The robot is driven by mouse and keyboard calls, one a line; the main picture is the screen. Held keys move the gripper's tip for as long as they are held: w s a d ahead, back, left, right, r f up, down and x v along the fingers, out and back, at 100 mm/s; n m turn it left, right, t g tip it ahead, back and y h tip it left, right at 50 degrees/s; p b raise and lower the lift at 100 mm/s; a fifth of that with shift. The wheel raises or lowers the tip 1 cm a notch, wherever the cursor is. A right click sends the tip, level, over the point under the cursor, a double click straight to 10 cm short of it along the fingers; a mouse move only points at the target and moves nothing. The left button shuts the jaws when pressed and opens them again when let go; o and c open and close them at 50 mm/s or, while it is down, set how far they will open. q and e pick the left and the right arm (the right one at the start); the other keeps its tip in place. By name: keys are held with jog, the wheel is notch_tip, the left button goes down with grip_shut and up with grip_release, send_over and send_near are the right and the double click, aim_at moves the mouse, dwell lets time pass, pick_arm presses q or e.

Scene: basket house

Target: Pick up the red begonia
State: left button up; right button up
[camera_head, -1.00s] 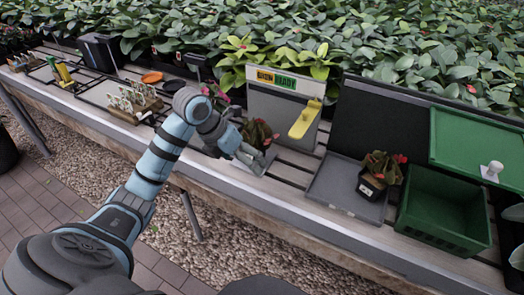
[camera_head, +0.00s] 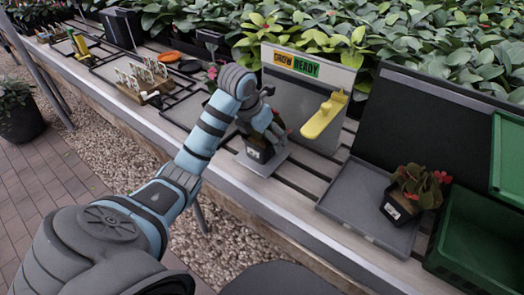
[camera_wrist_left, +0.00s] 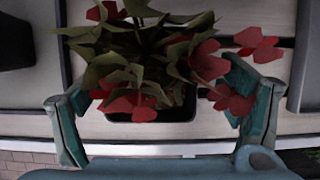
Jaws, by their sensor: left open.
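A potted plant with red flowers, a red begonia (camera_head: 258,152), stands in a black pot with a white label on a small plate beside the grey sign stand. My left gripper (camera_head: 266,122) is over this plant, pointing down, and hides part of its leaves. In the left wrist view the red flowers and green leaves of the begonia (camera_wrist_left: 150,55) lie between the two open teal fingers of the gripper (camera_wrist_left: 155,105). The fingers are apart, on either side of the pot. A second red-flowered plant (camera_head: 415,187) stands in a black pot on the grey tray at the right.
The sign stand (camera_head: 345,78) with a yellow lever (camera_head: 325,116) rises just right of the gripper. The grey tray (camera_head: 350,215) and a green crate (camera_head: 475,235) are farther right. A wooden rack (camera_head: 145,82) is on the left of the slatted bench.

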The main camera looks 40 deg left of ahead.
aim_at(262, 139)
pick_arm(q)
jog(key=b+x, duration=0.1)
jog(key=x, duration=0.1)
jog(key=a+x, duration=0.1)
jog(key=x, duration=0.1)
jog(key=shift+f+b, duration=0.35)
jog(key=shift+w+f, duration=0.15)
jog(key=shift+f, duration=0.1)
jog(key=shift+r, duration=0.1)
jog(key=c, duration=1.3)
pick_arm(e)
jog(key=shift+w+d+f, duration=0.55)
jog(key=shift+f, duration=0.2)
pick_arm(q)
jog(key=shift+o, duration=0.2)
